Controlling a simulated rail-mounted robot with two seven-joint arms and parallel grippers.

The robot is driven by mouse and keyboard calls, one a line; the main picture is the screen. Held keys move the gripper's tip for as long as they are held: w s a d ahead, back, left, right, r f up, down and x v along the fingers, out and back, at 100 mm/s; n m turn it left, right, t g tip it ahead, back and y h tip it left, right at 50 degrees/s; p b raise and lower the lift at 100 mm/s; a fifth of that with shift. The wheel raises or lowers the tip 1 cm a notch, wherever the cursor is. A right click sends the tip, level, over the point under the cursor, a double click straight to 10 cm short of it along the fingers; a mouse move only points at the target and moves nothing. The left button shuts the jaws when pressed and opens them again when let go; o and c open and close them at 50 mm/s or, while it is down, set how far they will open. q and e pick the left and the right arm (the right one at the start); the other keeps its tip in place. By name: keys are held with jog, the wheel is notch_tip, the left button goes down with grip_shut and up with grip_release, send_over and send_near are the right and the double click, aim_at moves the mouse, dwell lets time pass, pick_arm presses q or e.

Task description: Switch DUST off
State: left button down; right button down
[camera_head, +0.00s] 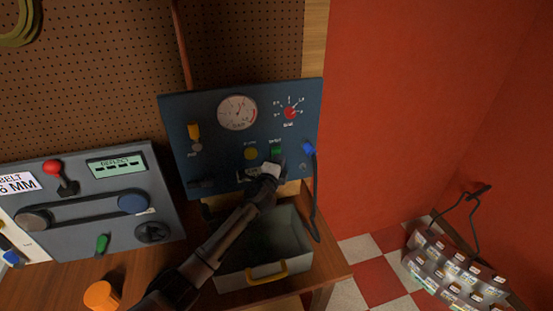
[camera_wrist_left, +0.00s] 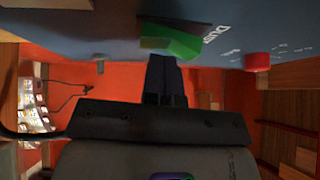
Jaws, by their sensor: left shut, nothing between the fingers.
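The DUST switch is a green rocker (camera_head: 276,152) on the lower right part of the blue panel (camera_head: 220,155). In the left wrist view the green rocker (camera_wrist_left: 170,40) shows close up, with its label beside it. My left gripper (camera_head: 271,170) is just below the rocker in the head view, shut and empty. In the left wrist view its closed fingers (camera_wrist_left: 165,72) point at the rocker, with the tips at its edge. I cannot tell whether they touch it. My right gripper is not in view.
The blue panel also carries a dial gauge (camera_head: 238,112), a red knob (camera_head: 290,113), a yellow button (camera_head: 251,154) and a blue plug (camera_head: 308,147) with a hanging cable. A grey open bin (camera_head: 298,245) lies below. A grey belt panel (camera_head: 90,180) stands left.

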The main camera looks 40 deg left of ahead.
pick_arm(q)
jog(key=shift+d+r, duration=0.1)
jog(key=shift+s+d+r+p, duration=0.25)
jog(key=shift+s+d+p, duration=0.25)
jog(key=shift+p, duration=0.2)
jog(key=d+p, duration=0.1)
jog(key=s+d+r+p, duration=0.2)
jog(key=d, duration=0.1)
jog(key=shift+s, duration=0.2)
dwell(0.3)
jog(key=shift+a, duration=0.1)
dwell(0.4)
